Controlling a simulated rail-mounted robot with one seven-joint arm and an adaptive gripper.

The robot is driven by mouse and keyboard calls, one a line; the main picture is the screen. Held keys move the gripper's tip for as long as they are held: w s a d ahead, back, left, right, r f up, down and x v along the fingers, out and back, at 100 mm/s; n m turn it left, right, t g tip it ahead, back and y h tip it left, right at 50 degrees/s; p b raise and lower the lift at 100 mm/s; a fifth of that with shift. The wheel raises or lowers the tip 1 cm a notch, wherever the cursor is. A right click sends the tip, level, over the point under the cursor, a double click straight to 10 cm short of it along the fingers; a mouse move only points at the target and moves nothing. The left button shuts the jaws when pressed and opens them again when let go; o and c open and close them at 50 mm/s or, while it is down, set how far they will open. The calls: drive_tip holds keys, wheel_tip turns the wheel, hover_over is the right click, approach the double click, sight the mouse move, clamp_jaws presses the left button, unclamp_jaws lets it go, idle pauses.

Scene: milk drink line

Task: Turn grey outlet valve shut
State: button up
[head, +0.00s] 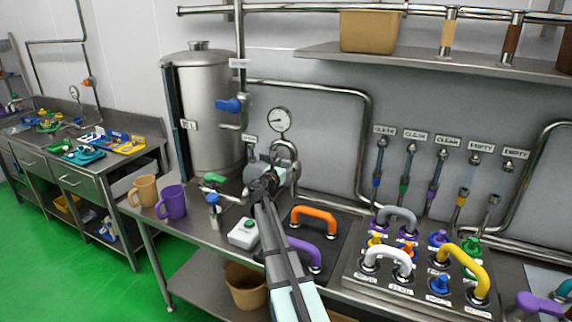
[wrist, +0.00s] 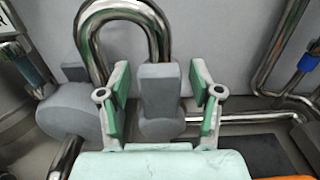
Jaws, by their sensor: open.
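My gripper (wrist: 161,82) is open, with green pads on both fingers. A grey block-shaped part (wrist: 160,98) of the outlet valve shows between the fingers, with a gap on each side; I cannot tell how deep it sits between them. To its left is a rounded grey body (wrist: 72,108) on a steel pipe. A shiny curved pipe (wrist: 128,8) arches above both. In the head view my gripper (head: 264,182) is at the valve, below the round gauge (head: 278,120), and my arm hides much of it.
A steel tank (head: 205,110) with a blue valve handle (head: 229,105) stands to the left. Two mugs (head: 172,200), a white box with a green button (head: 243,233) and orange (head: 314,217) and purple handles are on the bench. A panel of coloured handles (head: 375,285) is at right.

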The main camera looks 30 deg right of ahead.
clamp_jaws()
